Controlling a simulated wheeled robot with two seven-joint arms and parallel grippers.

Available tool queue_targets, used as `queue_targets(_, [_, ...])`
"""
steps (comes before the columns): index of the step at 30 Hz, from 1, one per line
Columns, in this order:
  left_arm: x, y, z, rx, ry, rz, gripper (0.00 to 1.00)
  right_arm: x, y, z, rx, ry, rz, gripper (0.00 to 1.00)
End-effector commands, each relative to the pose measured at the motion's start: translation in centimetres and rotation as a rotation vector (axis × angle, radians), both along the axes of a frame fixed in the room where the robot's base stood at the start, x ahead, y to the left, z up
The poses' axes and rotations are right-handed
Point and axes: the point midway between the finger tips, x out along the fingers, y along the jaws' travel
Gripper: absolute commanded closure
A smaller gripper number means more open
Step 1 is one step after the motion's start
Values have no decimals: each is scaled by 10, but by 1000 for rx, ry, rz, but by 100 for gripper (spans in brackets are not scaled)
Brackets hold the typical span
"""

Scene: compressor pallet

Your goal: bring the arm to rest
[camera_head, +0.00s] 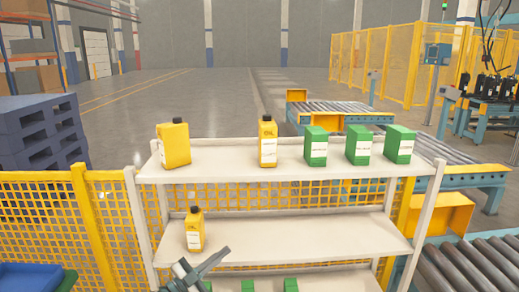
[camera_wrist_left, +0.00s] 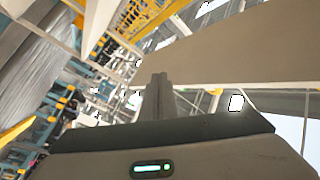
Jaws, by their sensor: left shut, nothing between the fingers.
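My left gripper (camera_head: 220,256) shows at the bottom of the head view, in front of the shelf rack. Its fingers are together with nothing between them, pointing up and to the right. In the left wrist view the closed fingers (camera_wrist_left: 160,95) stand upright before a pale shelf surface (camera_wrist_left: 240,45). A yellow bottle (camera_head: 194,232) stands on the middle shelf (camera_head: 300,238), just above and behind the gripper in the picture. My right gripper is in neither view.
The top shelf (camera_head: 220,170) holds two yellow containers (camera_head: 174,145) and several green boxes (camera_head: 316,147). More green boxes (camera_head: 290,285) show low down. Yellow mesh fencing (camera_head: 50,215) flanks the rack. Roller conveyors (camera_head: 465,270) stand at the right. A blue bin (camera_head: 30,277) is at lower left.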

Motion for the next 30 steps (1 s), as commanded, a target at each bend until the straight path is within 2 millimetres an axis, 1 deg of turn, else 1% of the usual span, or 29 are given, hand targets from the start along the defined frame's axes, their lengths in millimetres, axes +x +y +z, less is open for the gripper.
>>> queue_targets(1, [-3,7,-32,-9,57,42,100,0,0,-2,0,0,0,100])
queue_targets(2, [-5,12,-49,-11,87,68,100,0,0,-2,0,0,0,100])
queue_targets(3, [-8,18,-71,-15,126,99,100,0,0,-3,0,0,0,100])
queue_targets(5, [-14,27,-103,-20,187,145,100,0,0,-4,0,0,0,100])
queue_targets(6, [-19,32,-124,-19,224,174,100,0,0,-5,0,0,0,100])
queue_targets(8, [-28,41,-156,-21,283,218,100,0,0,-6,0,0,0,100])
queue_targets(9, [-35,46,-178,-21,323,246,100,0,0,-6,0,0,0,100])
queue_targets(11, [-47,54,-209,-18,380,286,100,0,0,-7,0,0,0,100])
queue_targets(12, [-57,60,-229,-16,419,311,100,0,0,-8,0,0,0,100])
queue_targets(14, [-71,67,-259,-13,476,349,100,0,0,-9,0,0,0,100])
queue_targets(15, [-82,72,-278,-10,514,374,100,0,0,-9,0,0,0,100])
queue_targets(17, [-99,79,-307,-5,571,408,100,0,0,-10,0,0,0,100])
queue_targets(18, [-112,84,-326,1,608,431,100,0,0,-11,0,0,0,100])
queue_targets(20, [-131,90,-353,7,664,463,100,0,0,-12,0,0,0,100])
queue_targets(21, [-145,94,-371,12,702,486,100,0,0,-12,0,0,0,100])
queue_targets(23, [-166,99,-397,20,758,516,100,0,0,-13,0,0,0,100])
queue_targets(24, [-182,103,-413,27,795,536,100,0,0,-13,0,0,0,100])
queue_targets(26, [-206,109,-438,37,851,565,100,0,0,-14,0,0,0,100])
queue_targets(27, [-222,111,-453,42,888,583,100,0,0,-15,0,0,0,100])
queue_targets(29, [-247,116,-476,53,944,611,100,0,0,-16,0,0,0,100])
queue_targets(30, [-265,119,-490,62,980,628,100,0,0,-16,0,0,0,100])
